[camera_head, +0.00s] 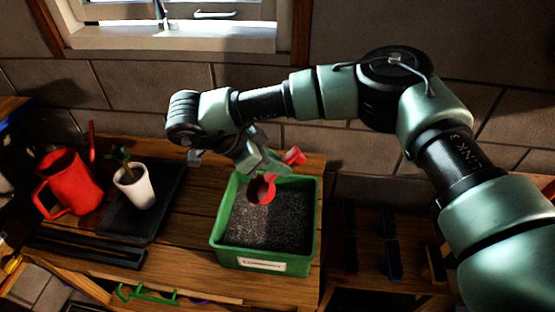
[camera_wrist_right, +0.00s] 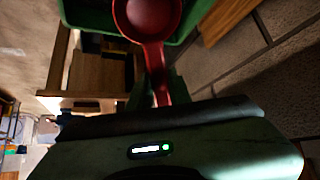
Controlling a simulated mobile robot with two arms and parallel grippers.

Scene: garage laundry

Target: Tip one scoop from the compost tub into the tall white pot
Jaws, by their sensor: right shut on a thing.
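The green compost tub (camera_head: 216,225) stands on the wooden bench, full of dark compost (camera_head: 268,225), with a white label on its front. My right gripper (camera_head: 270,166) is shut on the handle of a red scoop (camera_head: 262,190). The scoop's bowl is over the back part of the tub. In the right wrist view the scoop (camera_wrist_right: 150,18) shows plain red, with no compost visible; the tub's rim (camera_wrist_right: 78,14) is beyond it. A white pot (camera_head: 134,188) with a small green plant stands upright left of the tub. My left gripper is out of view.
The pot stands on a black tray (camera_head: 170,208). A red watering can (camera_head: 70,185) is at its left. Bare bench (camera_head: 190,245) lies between tray and tub. A brick wall (camera_head: 130,88) and window are behind. Green and black items lie near the front edge.

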